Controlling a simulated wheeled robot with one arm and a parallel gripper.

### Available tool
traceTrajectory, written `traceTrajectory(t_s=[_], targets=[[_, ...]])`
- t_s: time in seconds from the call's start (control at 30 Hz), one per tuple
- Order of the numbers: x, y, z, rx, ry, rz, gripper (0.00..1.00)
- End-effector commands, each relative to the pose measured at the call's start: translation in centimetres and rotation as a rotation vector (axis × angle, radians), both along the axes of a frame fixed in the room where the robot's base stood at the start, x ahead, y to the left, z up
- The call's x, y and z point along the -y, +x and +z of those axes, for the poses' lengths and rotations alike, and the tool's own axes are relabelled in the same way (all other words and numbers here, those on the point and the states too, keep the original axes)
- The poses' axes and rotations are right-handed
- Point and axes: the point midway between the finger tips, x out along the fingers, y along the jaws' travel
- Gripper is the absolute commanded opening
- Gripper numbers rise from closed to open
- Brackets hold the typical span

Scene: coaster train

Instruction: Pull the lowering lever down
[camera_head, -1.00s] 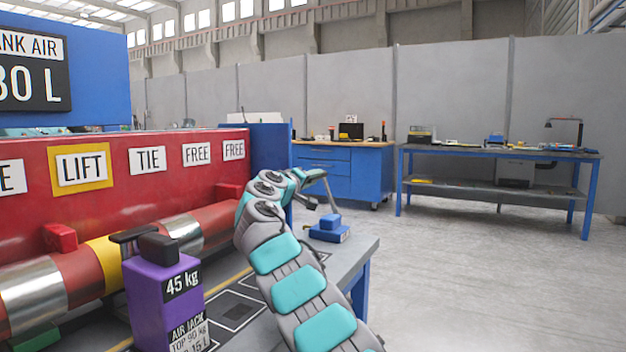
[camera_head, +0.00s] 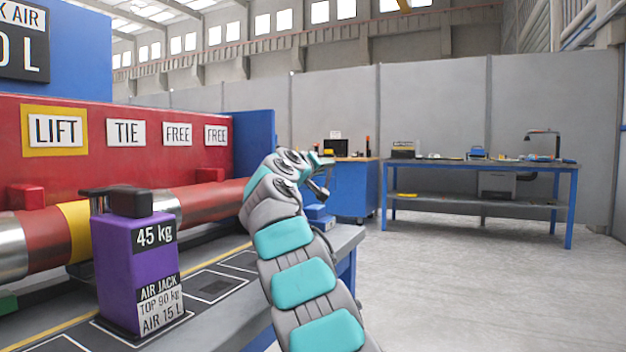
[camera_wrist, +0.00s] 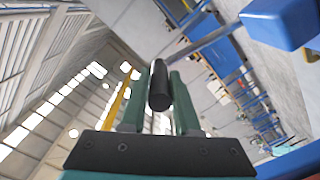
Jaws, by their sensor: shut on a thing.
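My gripper (camera_wrist: 160,95) is shut on a black cylindrical handle (camera_wrist: 159,88), which sits between its two green fingers in the wrist view. A grey rod (camera_wrist: 212,37) runs from near this handle towards a blue block (camera_wrist: 284,20) at upper right; this looks like the lowering lever. In the head view my gripper (camera_head: 322,172) is small and partly hidden behind my wrist, at the far end of the bench. A small blue block (camera_head: 318,213) stands just below it on the bench.
A red panel (camera_head: 70,175) carries LIFT, TIE and FREE signs. Open floor (camera_head: 450,285) lies right, before a blue worktable (camera_head: 480,166).

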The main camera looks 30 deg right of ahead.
Motion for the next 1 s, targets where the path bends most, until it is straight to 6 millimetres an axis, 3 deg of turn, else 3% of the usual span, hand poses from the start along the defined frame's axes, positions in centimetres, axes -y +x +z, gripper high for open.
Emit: traceTrajectory(t_s=[0.3,0.9,0.93,1.0], targets=[[1.3,-1.7,-0.8,0.073,0.054,-0.001,0.00],[1.7,-2.1,-0.7,0.107,0.081,-0.002,0.00],[1.7,-2.1,-0.7,0.106,0.082,-0.003,0.32],[1.7,-2.1,-0.7,0.107,0.081,-0.002,0.40]])
